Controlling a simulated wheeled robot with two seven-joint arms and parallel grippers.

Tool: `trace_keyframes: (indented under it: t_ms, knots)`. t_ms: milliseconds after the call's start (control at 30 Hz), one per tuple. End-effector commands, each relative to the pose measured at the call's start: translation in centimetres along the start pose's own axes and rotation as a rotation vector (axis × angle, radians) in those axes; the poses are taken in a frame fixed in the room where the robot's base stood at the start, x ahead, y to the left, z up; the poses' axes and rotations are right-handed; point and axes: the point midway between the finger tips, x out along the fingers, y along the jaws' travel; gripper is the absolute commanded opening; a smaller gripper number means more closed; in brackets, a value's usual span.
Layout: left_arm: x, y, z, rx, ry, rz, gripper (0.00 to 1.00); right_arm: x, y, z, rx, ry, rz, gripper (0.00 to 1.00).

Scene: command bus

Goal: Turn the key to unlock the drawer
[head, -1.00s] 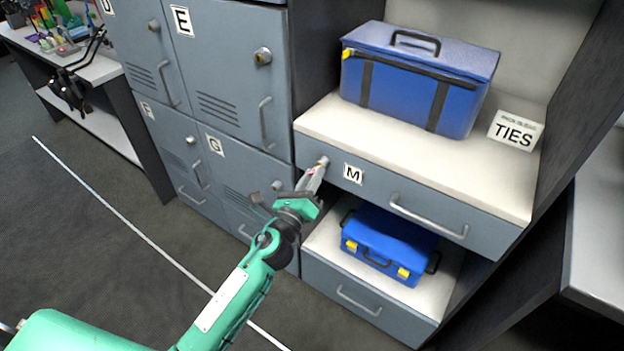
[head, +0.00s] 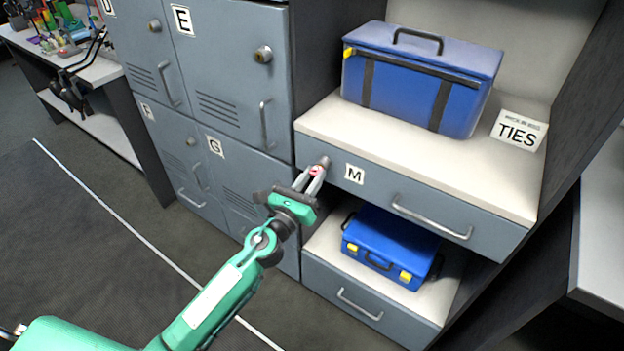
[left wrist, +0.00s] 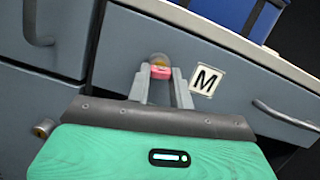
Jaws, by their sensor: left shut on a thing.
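The grey drawer marked M (head: 431,214) is closed under the white shelf. Its round lock (head: 324,161) is at the drawer's left end, left of the M label. My left gripper (head: 316,171) is at this lock, its fingers shut on the red key (left wrist: 160,71). In the left wrist view the key's red head sits between the fingertips, directly in front of the brass-coloured lock (left wrist: 159,59). The key's shaft is hidden, so I cannot tell how deep it sits. My right gripper is not in view.
A large blue case (head: 420,80) and a TIES sign (head: 519,130) stand on the shelf above. A smaller blue case (head: 390,245) is below the drawer. Grey lockers (head: 225,75) with protruding handles and locks are at the left. The floor in front is clear.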

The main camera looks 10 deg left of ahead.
Motion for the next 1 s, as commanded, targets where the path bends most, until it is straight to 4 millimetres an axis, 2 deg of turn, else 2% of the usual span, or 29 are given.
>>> trace_keyframes:
  t_ms: [133,433,533,567,667,1000]
  knots:
    - [0.01,0.18,0.01,0.163,-0.001,-0.042,0.05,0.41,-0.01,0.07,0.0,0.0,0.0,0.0]
    - [0.02,0.16,0.05,0.187,-0.001,-0.047,0.05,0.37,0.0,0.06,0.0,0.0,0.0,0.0]
    - [0.03,0.3,0.07,0.254,0.0,-0.065,0.05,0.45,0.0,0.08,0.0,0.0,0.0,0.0]
    - [0.03,0.23,0.07,0.257,0.0,-0.066,0.26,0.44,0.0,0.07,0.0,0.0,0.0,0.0]
    - [0.03,0.2,0.07,0.251,0.0,-0.064,0.45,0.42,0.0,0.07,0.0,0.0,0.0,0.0]
    - [0.01,0.19,0.04,0.25,0.0,-0.064,0.47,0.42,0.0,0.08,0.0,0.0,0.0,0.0]
